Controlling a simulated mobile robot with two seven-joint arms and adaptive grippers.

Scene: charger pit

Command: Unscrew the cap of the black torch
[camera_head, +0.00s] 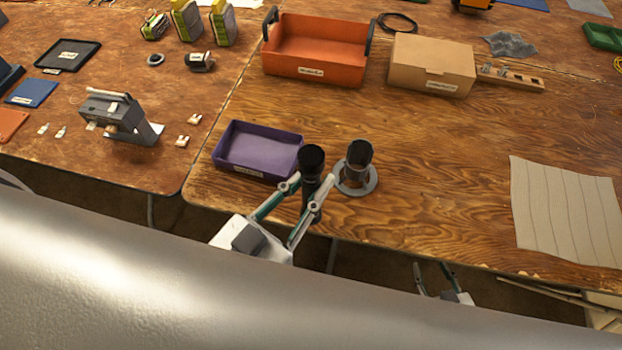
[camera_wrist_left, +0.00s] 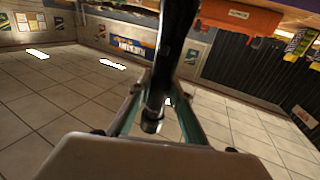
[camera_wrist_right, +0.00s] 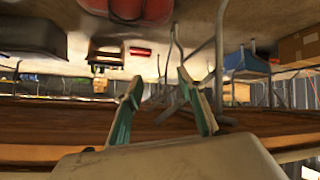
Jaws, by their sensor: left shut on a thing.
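The black torch (camera_head: 311,162) stands roughly upright between the fingers of my left gripper (camera_head: 309,196), at the front edge of the table. Its wide round head is on top. My left gripper is shut on its body. The torch also shows as a dark shaft in the left wrist view (camera_wrist_left: 173,45), between the fingers (camera_wrist_left: 160,98). I cannot tell which part is the cap. My right gripper (camera_head: 434,268) is low at the table's front edge, open and empty. Its spread fingers show in the right wrist view (camera_wrist_right: 160,90).
A dark cylinder in a round grey stand (camera_head: 358,185) is just right of the torch. A purple tray (camera_head: 256,172) is to its left. An orange crate (camera_head: 315,77) and a cardboard box (camera_head: 432,68) stand behind. A beige cloth (camera_head: 565,215) lies at right; the table between is clear.

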